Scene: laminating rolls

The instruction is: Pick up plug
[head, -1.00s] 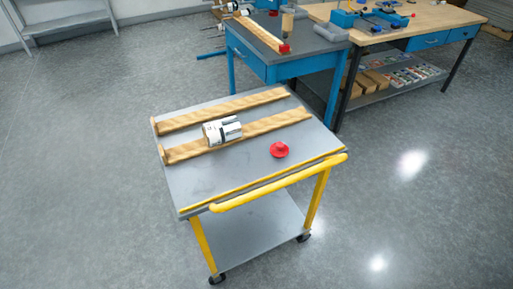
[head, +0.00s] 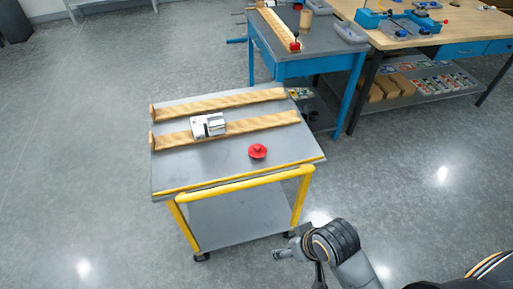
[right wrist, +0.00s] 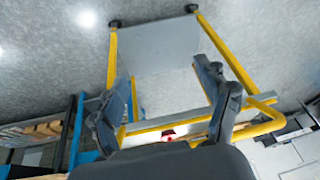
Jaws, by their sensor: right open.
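The red plug (head: 257,151), a round piece with a knob on top, sits on the grey top of the yellow-handled cart (head: 180,178), near its front edge. A bit of red, likely the plug, also shows low between my fingers in the right wrist view (right wrist: 168,134). My right gripper (right wrist: 166,80) is open and empty, its two fingers spread apart. In the head view my right gripper (head: 290,253) is at the lower right, in front of the cart and apart from the plug. My left gripper is not in view.
Two wooden rails (head: 225,101) lie across the cart top, with a white and dark roll (head: 209,125) on the nearer one. A yellow handle (head: 245,184) runs along the cart's front. A blue table (head: 290,66) and a wooden workbench (head: 395,39) stand behind. The floor in front is clear.

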